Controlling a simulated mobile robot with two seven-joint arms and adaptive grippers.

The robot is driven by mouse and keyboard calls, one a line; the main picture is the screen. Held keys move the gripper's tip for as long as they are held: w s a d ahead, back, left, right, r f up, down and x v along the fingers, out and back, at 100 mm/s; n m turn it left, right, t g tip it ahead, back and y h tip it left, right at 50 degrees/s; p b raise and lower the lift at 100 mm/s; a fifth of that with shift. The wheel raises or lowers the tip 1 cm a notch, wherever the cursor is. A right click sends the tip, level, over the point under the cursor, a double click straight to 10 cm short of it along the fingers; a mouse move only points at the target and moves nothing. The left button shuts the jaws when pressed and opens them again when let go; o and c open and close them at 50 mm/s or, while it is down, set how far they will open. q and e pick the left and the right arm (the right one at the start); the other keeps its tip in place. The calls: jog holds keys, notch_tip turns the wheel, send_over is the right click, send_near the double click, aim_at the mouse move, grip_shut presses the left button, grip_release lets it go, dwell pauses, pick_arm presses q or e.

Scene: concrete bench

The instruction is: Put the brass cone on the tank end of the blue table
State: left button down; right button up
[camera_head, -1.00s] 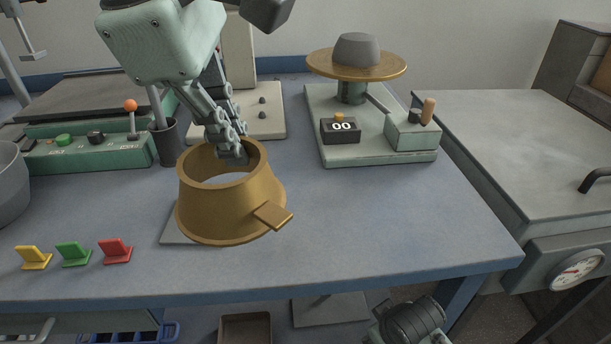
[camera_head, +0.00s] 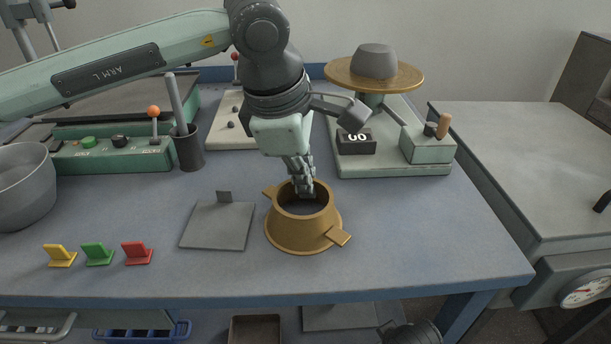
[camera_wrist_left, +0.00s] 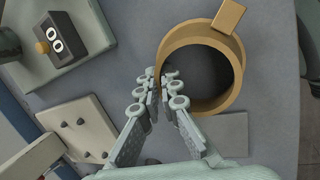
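The brass cone (camera_head: 291,235) is a hollow, open-topped truncated cone with two flat tabs. It is upright at or just above the blue table (camera_head: 375,240), right of a grey plate (camera_head: 215,228); I cannot tell whether its base touches. My left gripper (camera_head: 306,188) reaches down to its rear rim. In the left wrist view the gripper's fingers (camera_wrist_left: 158,92) are close together with the cone's rim (camera_wrist_left: 232,80) between their tips. The rim's contact with the pads is partly hidden. My right gripper is not in view.
A lidded grey tank (camera_head: 540,150) with a gauge stands beyond the table's right end. A turntable stand (camera_head: 400,165) is at the back right. Yellow, green and red tags (camera_head: 97,255) and a grey bowl (camera_head: 22,190) are at left. The table's right front is clear.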

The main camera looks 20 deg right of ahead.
pick_arm(q)
jog(key=c, duration=2.1)
grip_release()
jog(key=o, duration=0.4)
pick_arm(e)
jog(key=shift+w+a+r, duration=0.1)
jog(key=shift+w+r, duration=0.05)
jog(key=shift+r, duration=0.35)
pick_arm(q)
jog(key=shift+r, duration=0.1)
jog(key=shift+v, duration=1.1)
jog(key=v, duration=0.9)
jog(key=shift+a+r, duration=0.1)
jog(key=shift+r, duration=0.25)
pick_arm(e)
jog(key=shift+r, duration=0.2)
